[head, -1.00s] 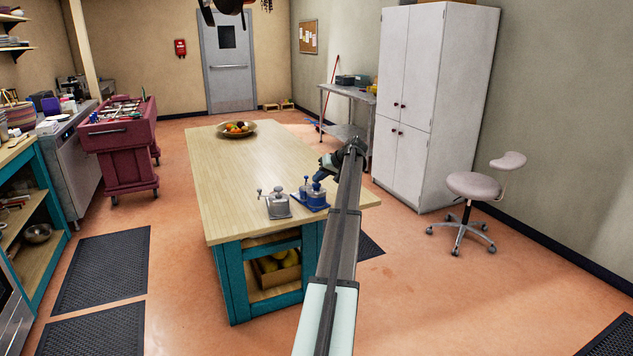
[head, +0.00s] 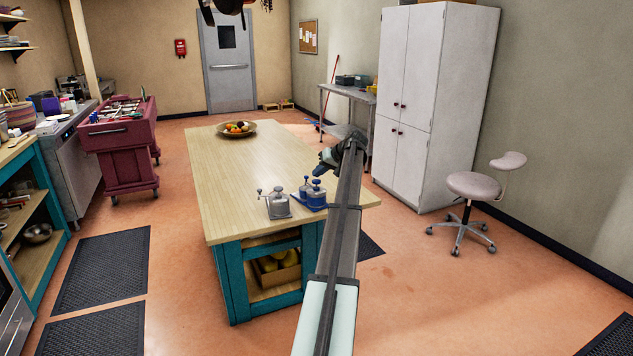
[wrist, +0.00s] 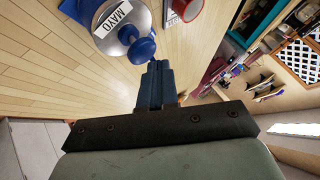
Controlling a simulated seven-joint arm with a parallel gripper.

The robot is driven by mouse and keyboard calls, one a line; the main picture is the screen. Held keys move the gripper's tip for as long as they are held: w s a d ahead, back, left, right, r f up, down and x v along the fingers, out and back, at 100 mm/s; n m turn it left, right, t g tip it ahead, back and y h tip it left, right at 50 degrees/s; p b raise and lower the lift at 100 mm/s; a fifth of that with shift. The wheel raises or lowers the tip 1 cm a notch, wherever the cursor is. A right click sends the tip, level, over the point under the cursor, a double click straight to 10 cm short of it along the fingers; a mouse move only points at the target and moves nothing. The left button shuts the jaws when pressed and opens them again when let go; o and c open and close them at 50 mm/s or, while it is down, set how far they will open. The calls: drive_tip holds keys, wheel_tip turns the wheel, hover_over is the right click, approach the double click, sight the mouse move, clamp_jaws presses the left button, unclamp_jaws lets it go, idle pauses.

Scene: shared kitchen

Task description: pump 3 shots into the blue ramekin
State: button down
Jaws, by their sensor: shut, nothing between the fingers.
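A blue pump dispenser (head: 317,196) stands near the front right corner of the wooden island. In the wrist view it is a rounded pot with a metallic lid (wrist: 118,38), a MAYO label and a blue pump knob (wrist: 141,48). My gripper (head: 321,168) is above the dispenser and apart from its knob. In the wrist view its blue fingers (wrist: 157,68) are together, close beside the knob, with nothing between them. I cannot clearly make out a blue ramekin; other blue parts beside the dispenser are too small to tell.
A grey dispenser (head: 277,205) stands to the left on the island (head: 235,165). A fruit bowl (head: 237,134) sits at the far end. The middle of the island is clear.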

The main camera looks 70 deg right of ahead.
sight(319, 181)
drive_tip(key=shift+r, duration=0.4)
drive_tip(key=shift+r, duration=3)
idle(0.4)
drive_tip(key=shift+f, duration=3.05)
drive_tip(key=shift+f, duration=0.1)
idle(0.4)
drive_tip(key=shift+f, duration=0.3)
idle(0.4)
